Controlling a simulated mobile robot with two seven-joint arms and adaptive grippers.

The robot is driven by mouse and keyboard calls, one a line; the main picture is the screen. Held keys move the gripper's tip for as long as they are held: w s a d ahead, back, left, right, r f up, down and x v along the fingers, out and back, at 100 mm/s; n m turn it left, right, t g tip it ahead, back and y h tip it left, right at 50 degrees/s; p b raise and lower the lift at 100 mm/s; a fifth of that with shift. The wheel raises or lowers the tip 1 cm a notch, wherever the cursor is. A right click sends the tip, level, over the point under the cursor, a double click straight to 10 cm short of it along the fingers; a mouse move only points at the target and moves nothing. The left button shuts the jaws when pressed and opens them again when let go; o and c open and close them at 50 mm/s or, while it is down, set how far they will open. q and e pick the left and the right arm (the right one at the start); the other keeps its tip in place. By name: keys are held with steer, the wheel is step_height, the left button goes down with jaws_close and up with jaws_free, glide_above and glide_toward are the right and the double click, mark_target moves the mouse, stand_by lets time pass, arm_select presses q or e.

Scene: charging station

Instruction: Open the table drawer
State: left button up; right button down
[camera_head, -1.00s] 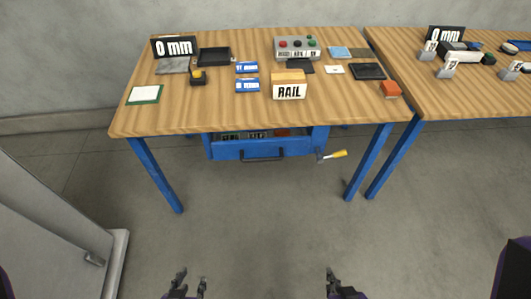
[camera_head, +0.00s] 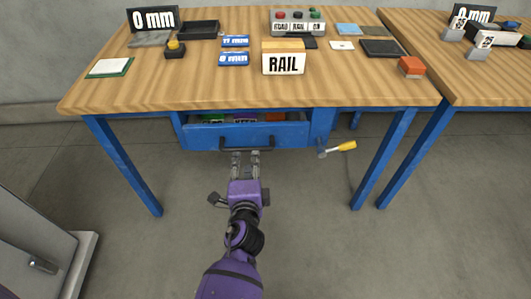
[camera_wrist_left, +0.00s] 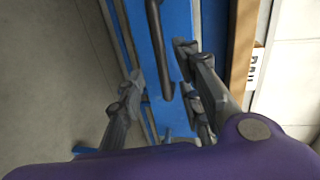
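The blue table drawer (camera_head: 203,137) sits under the wooden tabletop and is partly open; several items show inside it. Its dark bar handle (camera_head: 262,147) runs across the front and also shows in the left wrist view (camera_wrist_left: 156,40). My left gripper (camera_head: 245,157) is just in front of the handle, fingers apart and pointing at it. In the left wrist view the handle lies between the two open fingers (camera_wrist_left: 157,62); I cannot tell whether either touches it. My right gripper is out of view.
A yellow-handled hammer (camera_head: 341,148) is beside the drawer on the right. Blue table legs (camera_head: 122,165) stand on both sides. The tabletop (camera_head: 190,88) holds a RAIL block (camera_head: 283,64) and other parts. A second table (camera_head: 478,83) stands at right. The floor in front is clear.

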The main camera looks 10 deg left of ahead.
mark_target(246, 149)
arm_select(q)
steer(key=shift+m, duration=0.3)
steer(key=x, duration=0.7)
steer(key=shift+w+a+b, duration=0.3)
steer(key=shift+w, duration=0.05)
jaws_close()
